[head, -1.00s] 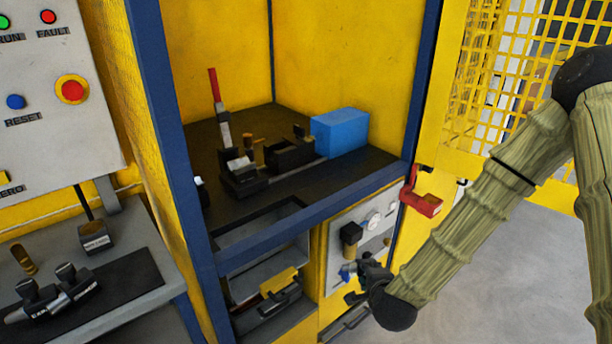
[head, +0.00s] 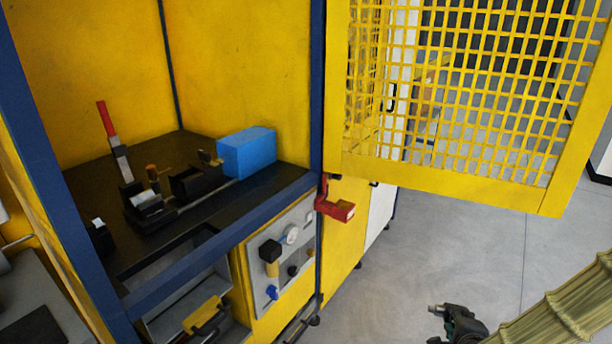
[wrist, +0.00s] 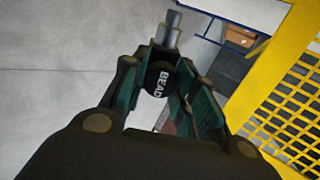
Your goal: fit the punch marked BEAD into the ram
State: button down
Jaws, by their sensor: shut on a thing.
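The punch marked BEAD (wrist: 160,78) shows in the wrist view as a dark round body with white lettering and a silver shank. My gripper (wrist: 168,72) is shut around its dark body, and the shank sticks out beyond the fingers. In the head view my gripper (head: 458,326) is at the lower right over the floor, with the silver shank (head: 435,308) pointing left. It is well clear of the yellow press enclosure. Inside the enclosure, dark tooling (head: 150,203) and a blue block (head: 247,153) sit on the black bed; I cannot tell which part is the ram.
An open yellow mesh door (head: 450,178) stands out to the right of the enclosure. A red latch (head: 338,210) juts from the blue post's side. Grey floor is clear at right.

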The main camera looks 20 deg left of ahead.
aim_at(189, 184)
jog(key=z, duration=0.9)
jog(key=k, duration=1.1)
jog(key=u, duration=1.5)
jog(key=i, duration=1)
